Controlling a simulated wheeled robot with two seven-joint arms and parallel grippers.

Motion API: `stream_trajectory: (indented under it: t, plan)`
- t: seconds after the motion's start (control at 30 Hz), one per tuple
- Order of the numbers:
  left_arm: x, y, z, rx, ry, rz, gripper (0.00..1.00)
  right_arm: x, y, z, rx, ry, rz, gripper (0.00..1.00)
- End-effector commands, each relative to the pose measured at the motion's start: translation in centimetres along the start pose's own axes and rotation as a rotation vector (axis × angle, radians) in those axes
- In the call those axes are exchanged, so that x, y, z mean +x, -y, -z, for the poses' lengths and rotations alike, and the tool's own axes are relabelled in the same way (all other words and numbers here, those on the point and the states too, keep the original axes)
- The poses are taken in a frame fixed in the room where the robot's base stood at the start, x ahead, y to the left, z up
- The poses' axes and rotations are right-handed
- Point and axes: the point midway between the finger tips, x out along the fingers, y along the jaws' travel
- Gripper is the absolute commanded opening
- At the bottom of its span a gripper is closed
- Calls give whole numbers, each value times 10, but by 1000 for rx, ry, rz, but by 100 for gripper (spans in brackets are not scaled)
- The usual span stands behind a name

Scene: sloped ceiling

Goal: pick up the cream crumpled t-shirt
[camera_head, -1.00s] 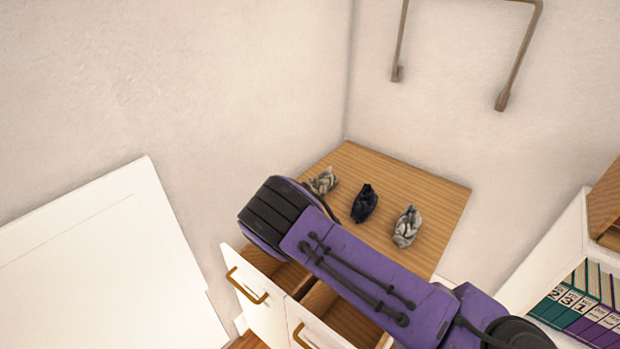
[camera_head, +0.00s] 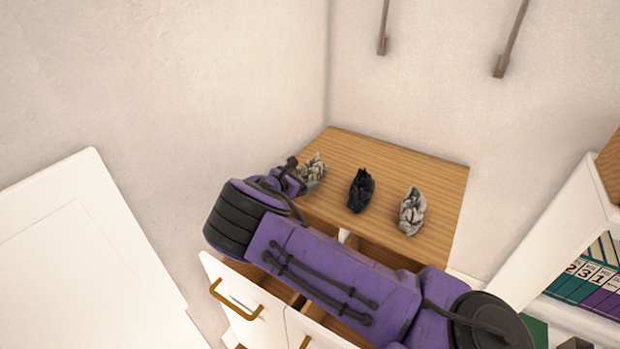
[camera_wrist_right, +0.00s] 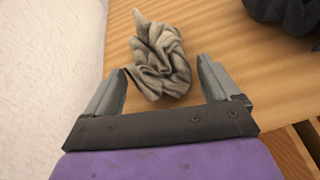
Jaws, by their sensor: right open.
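The cream crumpled t-shirt (camera_head: 314,169) lies at the left side of the wooden top. In the right wrist view the t-shirt (camera_wrist_right: 160,52) is a beige, folded heap with a pointed tip. My right gripper (camera_wrist_right: 163,75) is open, with one finger on each side of the near part of the t-shirt. It does not hold it, and I cannot tell whether a finger touches it. In the head view my right arm reaches across the cabinet front and its wrist partly hides the t-shirt. My left gripper is out of view.
A dark navy crumpled cloth (camera_head: 361,190) and a pale grey-white one (camera_head: 412,211) lie to the right on the wooden top (camera_head: 400,165). Below, the white drawers (camera_head: 245,298) with brass handles stand open. A wall is close on the left; shelves with binders (camera_head: 590,283) are at right.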

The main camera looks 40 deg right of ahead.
Motion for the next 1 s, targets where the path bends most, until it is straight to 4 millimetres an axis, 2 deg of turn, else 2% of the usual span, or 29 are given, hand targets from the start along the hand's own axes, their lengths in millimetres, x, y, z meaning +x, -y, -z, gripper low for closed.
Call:
stream_trajectory:
  t: [0.03, 0.13, 0.4, 0.53, 0.57, 0.83, 1.0]
  plan:
    - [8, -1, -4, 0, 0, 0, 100, 12, 3, 6, 0, 0, 3, 89]
    - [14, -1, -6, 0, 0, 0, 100, 25, 2, 4, 1, -1, 2, 89]
    - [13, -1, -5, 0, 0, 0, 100, 28, 1, 1, 0, -1, 1, 89]
    - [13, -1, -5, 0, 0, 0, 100, 28, 1, 1, 0, -1, 1, 47]
    - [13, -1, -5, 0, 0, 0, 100, 28, 1, 1, 0, -1, 1, 44]
    - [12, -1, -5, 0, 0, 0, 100, 28, 1, -1, 0, -1, 1, 44]
    - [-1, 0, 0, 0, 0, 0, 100, 21, -3, -18, 1, 0, 1, 44]
